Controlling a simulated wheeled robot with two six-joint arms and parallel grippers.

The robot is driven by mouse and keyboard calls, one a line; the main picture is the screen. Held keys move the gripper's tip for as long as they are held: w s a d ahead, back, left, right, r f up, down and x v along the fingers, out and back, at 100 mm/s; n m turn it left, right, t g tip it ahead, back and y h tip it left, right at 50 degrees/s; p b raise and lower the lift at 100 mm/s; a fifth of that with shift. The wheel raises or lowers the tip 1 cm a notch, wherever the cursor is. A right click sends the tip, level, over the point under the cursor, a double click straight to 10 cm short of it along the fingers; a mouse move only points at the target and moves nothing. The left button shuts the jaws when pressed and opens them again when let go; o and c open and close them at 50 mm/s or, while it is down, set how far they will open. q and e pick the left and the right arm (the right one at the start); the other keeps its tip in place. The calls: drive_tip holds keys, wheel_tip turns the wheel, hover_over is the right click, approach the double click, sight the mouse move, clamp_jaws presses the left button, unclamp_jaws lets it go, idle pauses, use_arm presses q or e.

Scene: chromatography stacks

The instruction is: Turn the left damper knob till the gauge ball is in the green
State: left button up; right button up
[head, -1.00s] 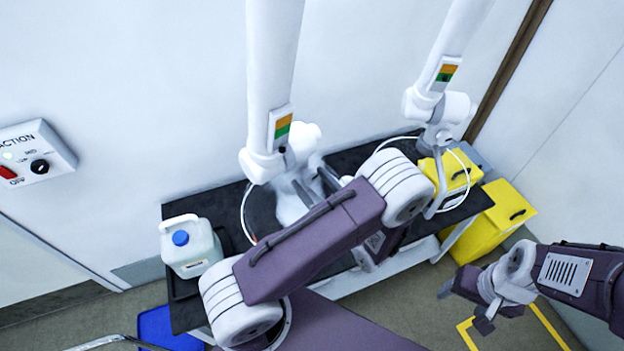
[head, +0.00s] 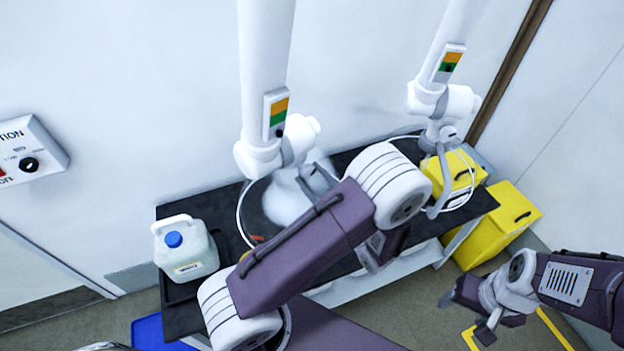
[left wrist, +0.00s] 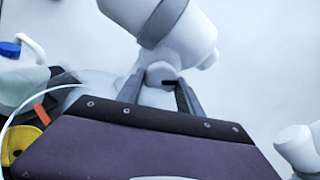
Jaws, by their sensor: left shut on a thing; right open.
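The left duct (head: 265,60) carries a gauge plate (head: 277,114) with an orange band above a green band. A small dark spot, which looks like the ball, sits at or below the green band's lower end; it is too small to be sure. My left gripper (head: 318,178) is at the left duct's joint. In the left wrist view its two dark fingers (left wrist: 160,97) are shut on a pale grey knob (left wrist: 160,72) below the white duct joint (left wrist: 180,30). In the head view the knob is mostly hidden. My right gripper (head: 466,316) is open and empty at the lower right.
A right duct (head: 455,40) has its own gauge (head: 449,63). A white jug with a blue cap (head: 185,250) stands on the dark bench (head: 200,210). Yellow boxes (head: 505,225) are at the right, and a wall switch box (head: 30,150) is at the left. Open floor lies around my right gripper.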

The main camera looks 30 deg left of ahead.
use_arm(q)
drive_tip(key=o, duration=1.3)
drive_tip(key=shift+o, duration=0.2)
drive_tip(key=shift+s+d+f+b, duration=0.15)
drive_tip(key=shift+s+d+b, duration=0.05)
drive_tip(key=shift+d+b, duration=0.2)
drive_tip(key=b+v, duration=0.3)
drive_tip(key=v, duration=0.5)
drive_tip(key=shift+a, duration=0.1)
drive_tip(key=shift+s, duration=0.15)
